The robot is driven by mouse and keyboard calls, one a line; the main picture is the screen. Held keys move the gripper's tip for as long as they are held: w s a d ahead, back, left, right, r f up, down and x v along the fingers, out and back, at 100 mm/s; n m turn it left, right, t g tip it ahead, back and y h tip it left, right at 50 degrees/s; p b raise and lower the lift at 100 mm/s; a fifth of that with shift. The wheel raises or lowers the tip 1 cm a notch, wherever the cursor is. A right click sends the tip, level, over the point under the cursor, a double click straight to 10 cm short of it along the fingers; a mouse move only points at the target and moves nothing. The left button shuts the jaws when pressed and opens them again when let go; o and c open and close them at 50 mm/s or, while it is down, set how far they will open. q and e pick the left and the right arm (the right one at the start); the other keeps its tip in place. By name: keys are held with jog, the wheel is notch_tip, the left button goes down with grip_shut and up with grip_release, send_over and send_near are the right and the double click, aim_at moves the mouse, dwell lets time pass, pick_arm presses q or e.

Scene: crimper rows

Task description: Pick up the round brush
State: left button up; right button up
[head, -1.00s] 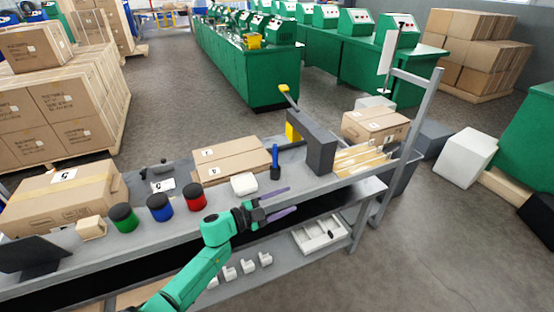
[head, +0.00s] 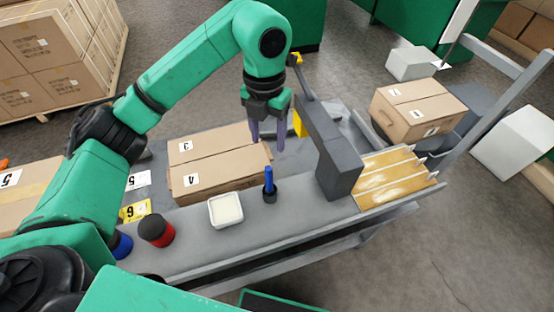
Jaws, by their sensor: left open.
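The round brush (head: 269,186), with an upright blue handle and a dark round base, stands on the grey bench top. My left gripper (head: 267,143) hangs with its purple fingers pointing down, open, with nothing between them. In the picture its fingertips are just above the top of the brush handle, apart from it. How far behind or above the brush they are is hard to tell. The brush is in plain view. My right gripper is not in view.
A white square dish (head: 225,210) lies left of the brush and a dark grey upright block (head: 338,165) stands right of it. Cartons (head: 215,160) lie behind. A red jar (head: 156,230) stands further left. Wooden strips (head: 395,180) lie at right.

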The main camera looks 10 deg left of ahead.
pick_arm(q)
jog(key=p, duration=0.2)
send_over(269, 177)
jog(key=f, duration=0.6)
jog(key=shift+w+a+f, duration=0.1)
jog(key=shift+a+f, duration=0.1)
jog(key=shift+a, duration=0.15)
jog(key=f, duration=0.2)
jog(key=f+p, duration=0.1)
jog(key=f, duration=0.1)
jog(key=f+p, duration=0.1)
jog(key=f, duration=0.1)
jog(key=shift+w+d+f, duration=0.2)
jog(key=shift+w+f, duration=0.1)
jog(key=shift+f, duration=0.35)
jog(key=shift+c, duration=1)
grip_shut()
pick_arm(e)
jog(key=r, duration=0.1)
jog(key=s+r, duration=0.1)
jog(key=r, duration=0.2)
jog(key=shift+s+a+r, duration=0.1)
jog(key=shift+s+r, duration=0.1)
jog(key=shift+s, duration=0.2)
